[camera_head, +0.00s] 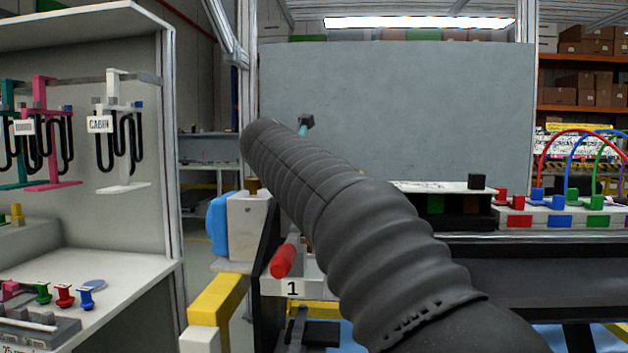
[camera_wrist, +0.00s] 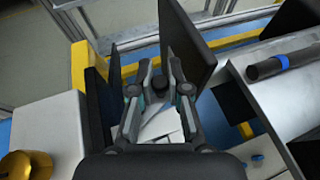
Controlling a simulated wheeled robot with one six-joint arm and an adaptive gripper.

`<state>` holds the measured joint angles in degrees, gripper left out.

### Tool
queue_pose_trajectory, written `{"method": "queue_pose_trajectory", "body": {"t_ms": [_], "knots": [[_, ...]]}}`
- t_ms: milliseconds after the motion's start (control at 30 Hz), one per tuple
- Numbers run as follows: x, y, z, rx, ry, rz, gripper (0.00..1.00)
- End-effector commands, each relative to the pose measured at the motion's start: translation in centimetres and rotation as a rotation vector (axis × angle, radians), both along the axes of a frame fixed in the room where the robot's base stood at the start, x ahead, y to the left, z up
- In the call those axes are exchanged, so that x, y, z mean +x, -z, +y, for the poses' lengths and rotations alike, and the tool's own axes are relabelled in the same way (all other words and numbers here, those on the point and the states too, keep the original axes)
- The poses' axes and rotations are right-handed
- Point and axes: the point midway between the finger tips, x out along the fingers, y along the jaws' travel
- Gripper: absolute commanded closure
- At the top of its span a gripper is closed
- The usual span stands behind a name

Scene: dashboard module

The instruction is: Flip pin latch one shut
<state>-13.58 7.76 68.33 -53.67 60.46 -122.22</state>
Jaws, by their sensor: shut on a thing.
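A red handle (camera_head: 283,260) juts out at a tilt just above a white label marked 1 (camera_head: 292,288) in the head view. I take it for part of pin latch one; the rest of the latch is hidden. My ribbed black arm crosses the middle of that view and hides my gripper there. In the wrist view my gripper (camera_wrist: 145,68) reaches forward between dark upright panels. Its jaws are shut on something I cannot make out. No red handle shows in the wrist view, so whether the gripper touches it cannot be told.
A white block with a brass knob (camera_wrist: 25,165) stands left of my gripper, near a yellow bar (camera_wrist: 90,72). A dark panel (camera_wrist: 188,42) rises close on the right. In the head view, a rack with hanging harnesses (camera_head: 120,140) is left and coloured connectors (camera_head: 550,205) right.

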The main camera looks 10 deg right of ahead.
Motion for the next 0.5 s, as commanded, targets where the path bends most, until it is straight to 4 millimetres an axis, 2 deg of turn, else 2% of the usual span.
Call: {"method": "queue_pose_trajectory", "body": {"t_ms": [300,500], "knots": [[-1.4,0.1,0.1,0.001,0.268,-0.001,1.0],[-2.1,0.0,0.2,0.001,0.387,-0.001,1.0]]}}
